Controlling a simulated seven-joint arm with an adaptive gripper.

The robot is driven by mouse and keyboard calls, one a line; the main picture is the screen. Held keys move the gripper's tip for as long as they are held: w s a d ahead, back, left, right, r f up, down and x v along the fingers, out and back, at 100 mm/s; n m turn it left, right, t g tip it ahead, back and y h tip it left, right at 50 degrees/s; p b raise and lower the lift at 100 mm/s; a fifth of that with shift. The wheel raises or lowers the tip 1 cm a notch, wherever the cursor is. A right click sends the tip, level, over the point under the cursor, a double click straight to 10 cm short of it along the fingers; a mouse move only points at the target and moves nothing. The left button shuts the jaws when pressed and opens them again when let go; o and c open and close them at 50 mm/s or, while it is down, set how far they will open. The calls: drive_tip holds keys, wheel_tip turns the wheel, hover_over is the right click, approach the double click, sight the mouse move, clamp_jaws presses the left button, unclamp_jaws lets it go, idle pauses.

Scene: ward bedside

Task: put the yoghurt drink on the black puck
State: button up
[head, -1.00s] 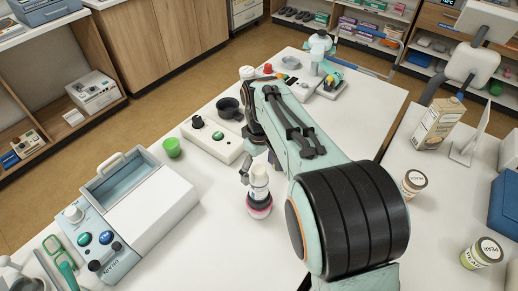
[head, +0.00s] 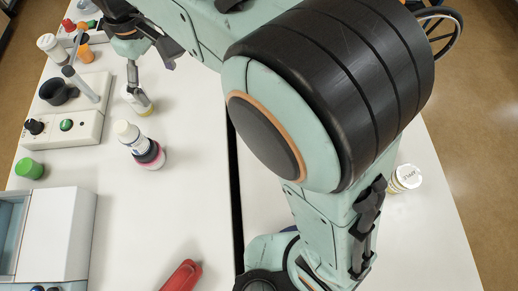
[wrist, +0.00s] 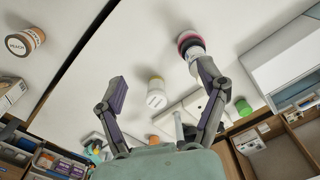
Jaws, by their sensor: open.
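A white-capped bottle (head: 126,132), seemingly the yoghurt drink, stands upright on the table, with a black band (head: 151,152) and a pink part below it. I cannot tell whether that band is the black puck. The same bottle shows in the wrist view (wrist: 195,53), beyond my right-hand finger.
A white control box (head: 88,125) with a black cup (head: 55,92) stands at left.

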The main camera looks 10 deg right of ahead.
drive_tip(key=s+d+m, duration=0.3)
drive_tip(key=d, duration=0.4)
drive_tip(key=s+d+m, duration=0.2)
drive_tip(key=s+d, duration=0.1)
drive_tip(key=d, duration=0.4)
drive_tip(key=s+d+f+m, duration=0.6)
drive_tip(key=s+d, duration=0.1)
drive_tip(key=s, duration=0.3)
drive_tip(key=shift+s+d+f+y, duration=0.2)
drive_tip(key=shift+s+f+y, duration=0.05)
drive_tip(key=shift+y, duration=0.05)
